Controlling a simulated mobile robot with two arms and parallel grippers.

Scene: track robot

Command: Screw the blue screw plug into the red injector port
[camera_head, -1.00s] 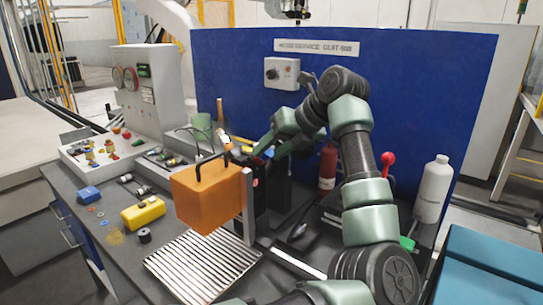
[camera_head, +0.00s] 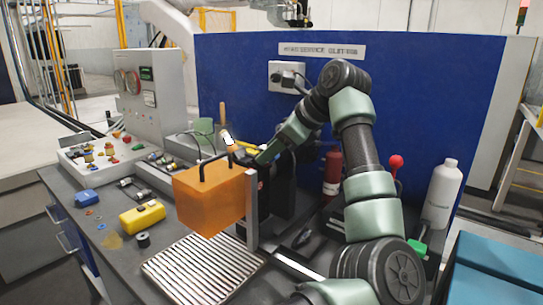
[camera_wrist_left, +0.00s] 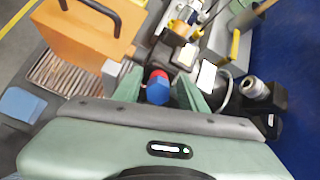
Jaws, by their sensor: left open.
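The blue screw plug (camera_wrist_left: 157,93) shows in the left wrist view between the two fingers of my left gripper (camera_wrist_left: 160,92). The red injector port (camera_wrist_left: 158,75) shows as a red rim right at the plug's far side; I cannot tell whether the plug is threaded into it. The green fingers stand apart on either side of the plug, with gaps visible. In the head view my left gripper (camera_head: 268,155) is behind the orange box, and the plug is hidden there. My right gripper is in neither view.
An orange box (camera_head: 205,198) with a black handle stands close beside my left gripper, above a ribbed metal tray (camera_head: 200,270). A red extinguisher (camera_head: 332,172) and white bottle (camera_head: 440,192) stand right. A blue panel (camera_head: 420,85) closes the back.

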